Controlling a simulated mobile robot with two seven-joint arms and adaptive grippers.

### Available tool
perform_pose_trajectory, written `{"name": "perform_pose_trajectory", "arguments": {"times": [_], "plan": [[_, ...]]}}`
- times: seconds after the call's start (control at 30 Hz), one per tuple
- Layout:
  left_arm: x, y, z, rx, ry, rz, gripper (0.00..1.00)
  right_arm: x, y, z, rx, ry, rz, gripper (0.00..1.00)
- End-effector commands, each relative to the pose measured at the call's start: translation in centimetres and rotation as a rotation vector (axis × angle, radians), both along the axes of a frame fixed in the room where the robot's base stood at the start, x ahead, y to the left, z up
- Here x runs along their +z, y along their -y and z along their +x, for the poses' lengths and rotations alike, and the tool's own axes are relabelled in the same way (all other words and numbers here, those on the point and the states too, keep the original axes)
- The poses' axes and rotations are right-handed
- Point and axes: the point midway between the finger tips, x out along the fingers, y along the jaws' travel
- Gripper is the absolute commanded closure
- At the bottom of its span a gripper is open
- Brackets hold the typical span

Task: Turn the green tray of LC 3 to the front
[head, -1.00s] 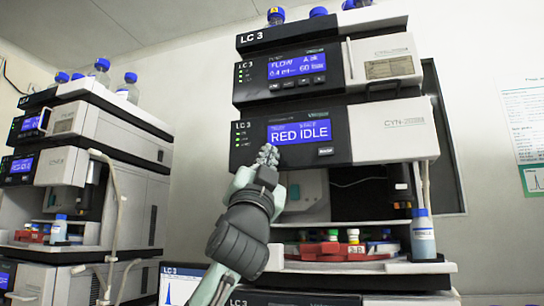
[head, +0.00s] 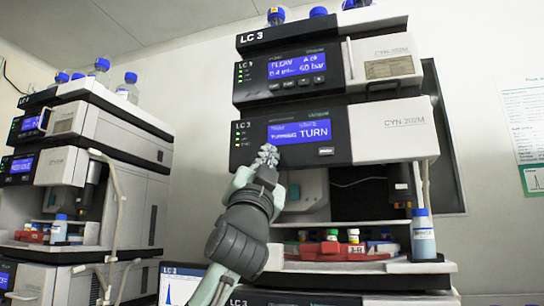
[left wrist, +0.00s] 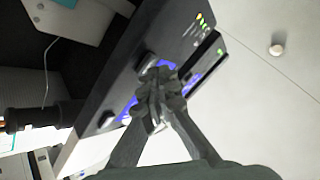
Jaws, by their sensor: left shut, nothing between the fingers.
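The LC 3 stack stands in the middle right of the head view. Its lower module has a blue display (head: 300,131) that reads TURN in large letters. My left gripper (head: 267,153) is shut and empty at the lower left of that display, at the front panel. The left wrist view shows its closed fingertips (left wrist: 157,92) over the blue display, close to a button; I cannot tell whether they touch it. Below, in the open bay, a red tray (head: 340,256) marked 3-R sits at the front. I cannot make out a green tray. My right gripper is not in view.
A blue-capped bottle (head: 422,238) stands at the bay's right. Another instrument stack (head: 75,140) with bottles on top stands at left. A screen (head: 180,283) marked LC 3 is at the bottom.

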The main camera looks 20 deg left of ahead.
Motion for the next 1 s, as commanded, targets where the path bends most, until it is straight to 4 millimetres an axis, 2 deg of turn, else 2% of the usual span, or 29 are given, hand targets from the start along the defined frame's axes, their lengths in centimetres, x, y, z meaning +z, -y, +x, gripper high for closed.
{"name": "perform_pose_trajectory", "arguments": {"times": [0.13, 0.53, 1.0], "plan": [[0.0, 0.0, -0.7, -0.001, 0.000, 0.001, 1.00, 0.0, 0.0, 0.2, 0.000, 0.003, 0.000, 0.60], [0.0, 0.0, -1.3, -0.002, 0.002, 0.000, 1.00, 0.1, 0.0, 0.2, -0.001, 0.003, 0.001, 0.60], [0.0, -0.2, -5.6, -0.001, 0.002, 0.001, 1.00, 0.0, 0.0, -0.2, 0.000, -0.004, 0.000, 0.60]]}}
